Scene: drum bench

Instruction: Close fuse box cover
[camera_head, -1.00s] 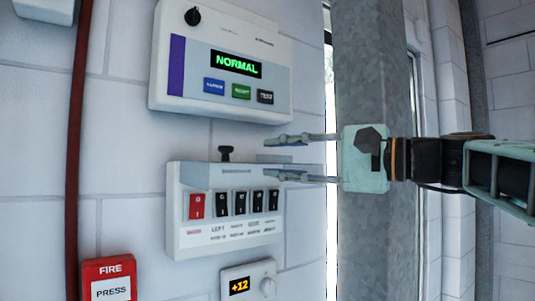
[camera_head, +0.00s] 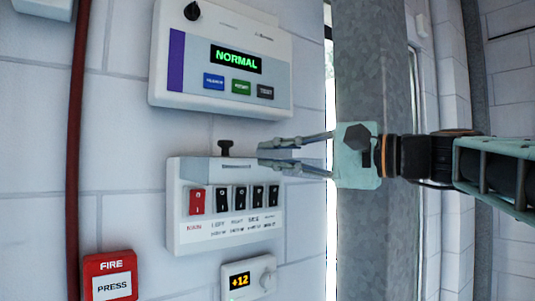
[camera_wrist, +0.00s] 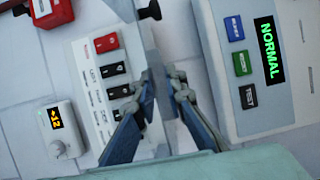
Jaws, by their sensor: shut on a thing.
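The white fuse box (camera_head: 225,231) hangs on the wall with one red and several black switches showing. Its grey cover (camera_head: 215,172) stands open along the top edge, jutting out above the switches, which are uncovered. My gripper (camera_head: 265,157) reaches in from the right and is shut on the cover near its right end. In the wrist view, the fingers of my gripper (camera_wrist: 163,85) close on the thin edge of the cover beside the fuse box (camera_wrist: 92,92). The exact contact is partly hidden by the fingers.
A white panel (camera_head: 300,75) reading NORMAL is above the fuse box. A dial unit (camera_head: 248,278) reading +12 is below it, and a red fire button (camera_head: 110,277) is at lower left. A black knob (camera_head: 225,148) sits just above the box. A metal column (camera_head: 372,60) stands behind my gripper.

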